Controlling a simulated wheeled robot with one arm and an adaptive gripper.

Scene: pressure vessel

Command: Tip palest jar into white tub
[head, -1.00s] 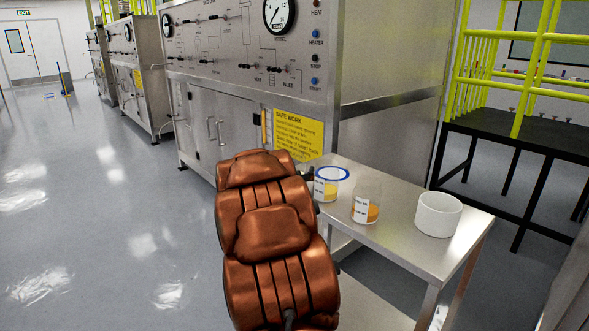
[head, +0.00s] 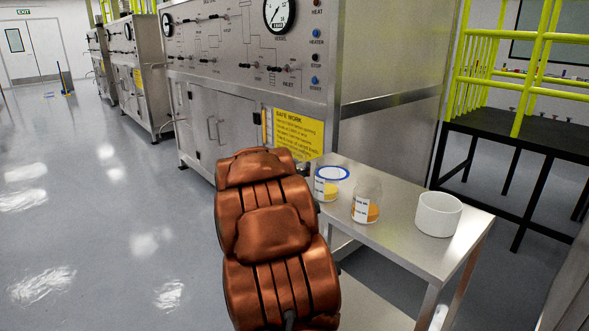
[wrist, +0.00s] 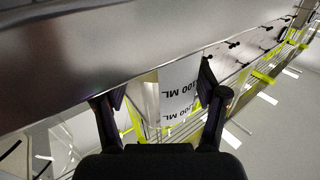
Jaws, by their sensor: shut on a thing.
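My gripper (wrist: 165,100) is shut on a clear jar (wrist: 148,98) with a white label reading "100 ML", seen upside down in the wrist view. Its contents do not show there. In the head view the gripper is mostly hidden behind my arm, so I cannot tell how high that jar is. A blue-rimmed jar (head: 327,187) with yellow contents is on the steel table beside the arm. A clear jar (head: 367,200) with orange contents stands to its right. The white tub (head: 438,215) stands farther right, upright and apart from the jars.
The steel table (head: 405,237) has bare room between the orange jar and the tub, and in front of them. A steel control cabinet (head: 390,130) rises behind it. A black bench (head: 520,135) with yellow rails stands at the right.

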